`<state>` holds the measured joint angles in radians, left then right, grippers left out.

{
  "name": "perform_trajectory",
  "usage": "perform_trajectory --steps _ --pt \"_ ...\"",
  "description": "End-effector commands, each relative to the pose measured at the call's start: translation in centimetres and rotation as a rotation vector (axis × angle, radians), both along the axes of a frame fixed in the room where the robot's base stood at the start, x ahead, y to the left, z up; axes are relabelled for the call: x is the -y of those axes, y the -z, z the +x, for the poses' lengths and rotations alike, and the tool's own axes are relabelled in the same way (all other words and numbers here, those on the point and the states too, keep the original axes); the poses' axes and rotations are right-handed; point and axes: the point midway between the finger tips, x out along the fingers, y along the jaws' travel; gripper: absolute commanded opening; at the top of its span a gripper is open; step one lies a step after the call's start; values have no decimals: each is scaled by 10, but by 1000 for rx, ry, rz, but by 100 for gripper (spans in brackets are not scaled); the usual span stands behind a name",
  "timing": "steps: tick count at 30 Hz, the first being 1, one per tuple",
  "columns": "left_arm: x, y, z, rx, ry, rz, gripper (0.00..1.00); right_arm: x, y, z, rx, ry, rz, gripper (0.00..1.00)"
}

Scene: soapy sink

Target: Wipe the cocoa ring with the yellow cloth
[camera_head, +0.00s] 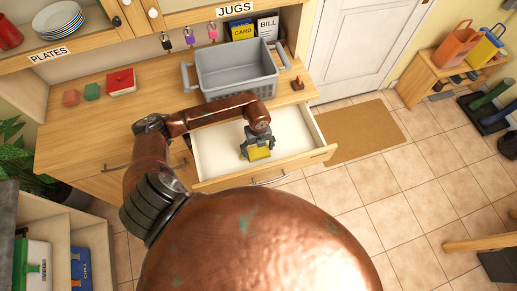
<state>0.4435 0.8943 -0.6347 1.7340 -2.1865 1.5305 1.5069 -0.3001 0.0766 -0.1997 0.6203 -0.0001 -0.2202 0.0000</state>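The yellow cloth (260,153) is small and lies at the open, pale-lined drawer (212,160), low in its middle part. My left gripper (257,149) points down into the drawer right at the cloth, with grey finger parts on both sides of it. Whether the fingers are closed on the cloth or only around it is too small to tell. I cannot make out a cocoa ring on the visible counter (140,112). My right gripper is not in view.
A grey basin (236,72) stands on the counter behind the drawer. A small brown item (297,84) sits right of the basin. The counter's left front is clear.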

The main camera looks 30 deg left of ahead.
Motion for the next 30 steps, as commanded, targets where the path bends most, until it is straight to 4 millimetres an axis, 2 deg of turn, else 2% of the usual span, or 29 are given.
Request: perform_trajectory --steps 5,16,24,30 --pt "0 0 0 0 0 0 89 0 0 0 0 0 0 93" --pt "0 2 0 1 0 -1 89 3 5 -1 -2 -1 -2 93" --pt "1 -45 7 6 1 0 89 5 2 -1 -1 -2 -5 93" --pt "1 -71 8 2 0 -1 89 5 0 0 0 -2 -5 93"
